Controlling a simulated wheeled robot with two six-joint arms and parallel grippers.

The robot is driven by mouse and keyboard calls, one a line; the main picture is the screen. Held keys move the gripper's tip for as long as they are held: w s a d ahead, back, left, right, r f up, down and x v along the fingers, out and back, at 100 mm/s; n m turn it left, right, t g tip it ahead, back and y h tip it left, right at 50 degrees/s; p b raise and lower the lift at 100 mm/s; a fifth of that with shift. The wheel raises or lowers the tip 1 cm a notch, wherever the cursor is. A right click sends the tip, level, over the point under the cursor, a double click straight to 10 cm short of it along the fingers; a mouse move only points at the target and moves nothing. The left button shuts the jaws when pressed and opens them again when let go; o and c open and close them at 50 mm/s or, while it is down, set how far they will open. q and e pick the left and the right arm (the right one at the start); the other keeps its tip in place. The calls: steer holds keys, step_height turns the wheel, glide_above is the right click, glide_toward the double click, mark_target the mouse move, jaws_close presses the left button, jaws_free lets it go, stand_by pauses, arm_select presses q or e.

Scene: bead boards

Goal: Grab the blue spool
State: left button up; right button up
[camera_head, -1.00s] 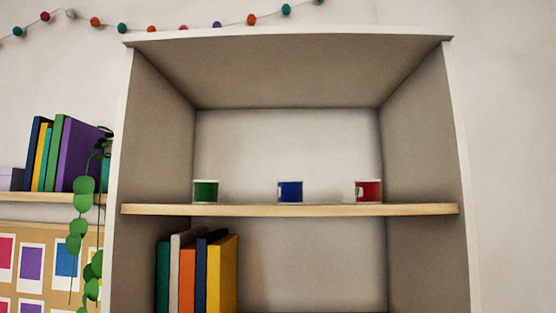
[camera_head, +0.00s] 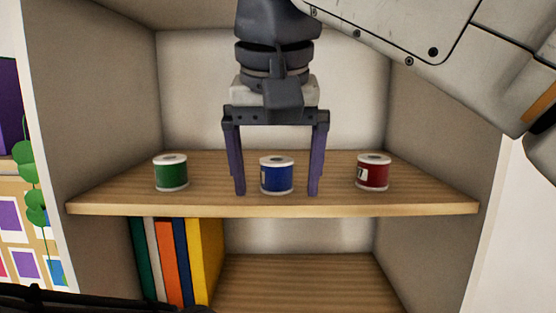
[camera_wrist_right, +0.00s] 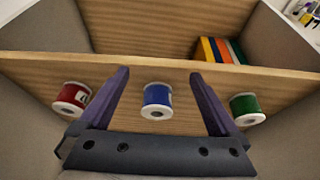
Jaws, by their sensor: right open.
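The blue spool (camera_head: 277,176) stands upright on the wooden shelf (camera_head: 130,198), in the middle of three spools. My right gripper (camera_head: 277,190) comes down from above and is open, with one finger on each side of the blue spool. A gap shows between each finger and the spool. In the right wrist view, the blue spool (camera_wrist_right: 157,97) lies between the two fingers of the right gripper (camera_wrist_right: 160,78). My left gripper is not in view.
A green spool (camera_head: 171,173) stands to the left and a red spool (camera_head: 373,173) to the right on the same shelf. Cabinet side walls (camera_head: 95,90) bound the space. Several books (camera_head: 175,260) stand on the lower shelf at left.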

mark_target(277, 167)
steer(key=w+p, duration=0.1)
steer(key=w, duration=0.1)
steer(key=shift+w, duration=0.35)
steer(key=shift+w+r, duration=0.1)
steer(key=shift+w, duration=0.25)
steer(key=w+p, duration=0.2)
steer(key=w, duration=0.2)
steer(key=shift+w+f+p, duration=0.1)
steer(key=shift+f+p, duration=0.25)
steer(key=shift+p, duration=0.05)
steer(key=shift+w+f, duration=0.1)
steer(key=shift+f, duration=0.2)
steer(key=c, duration=1.5)
